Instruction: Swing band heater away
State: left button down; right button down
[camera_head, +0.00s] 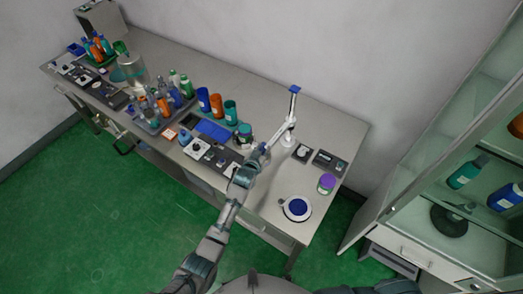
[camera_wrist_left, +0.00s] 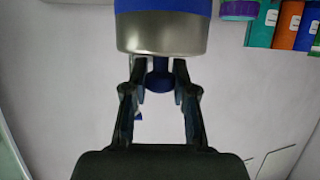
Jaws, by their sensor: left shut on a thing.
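A white stand (camera_head: 289,125) with a blue top rises from the middle of the table in the head view. My left gripper (camera_head: 263,151) is low at its left side. In the left wrist view, a metallic cylinder with a blue rim (camera_wrist_left: 160,35) fills the top middle; I take it for the band heater. A dark blue knob (camera_wrist_left: 160,77) is below it, between the fingertips of my left gripper (camera_wrist_left: 160,66), which is shut on it. The heater is hard to make out in the head view. My right gripper is out of view.
A teal-capped jar (camera_head: 244,132) stands just left of my left gripper. A white round device with a blue disc (camera_head: 297,207) and a purple-lidded jar (camera_head: 326,182) are to the right. A tray (camera_head: 158,123) of bottles is left; a glass cabinet (camera_head: 425,185) stands right.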

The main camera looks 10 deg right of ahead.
pick_arm(q)
jog(key=shift+d+r, duration=0.15)
jog(key=c, duration=0.9)
grip_release()
jog(key=shift+d, duration=0.1)
jog(key=shift+s+d, duration=0.1)
jog(key=shift+d, duration=0.05)
jog(key=shift+s, duration=0.1)
jog(key=shift+s+a, duration=0.25)
jog(key=shift+a, duration=0.05)
jog(key=v, duration=1.1)
jog(key=shift+d, duration=0.25)
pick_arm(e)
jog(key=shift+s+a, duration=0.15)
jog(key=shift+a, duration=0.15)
pick_arm(q)
jog(key=shift+a, duration=0.1)
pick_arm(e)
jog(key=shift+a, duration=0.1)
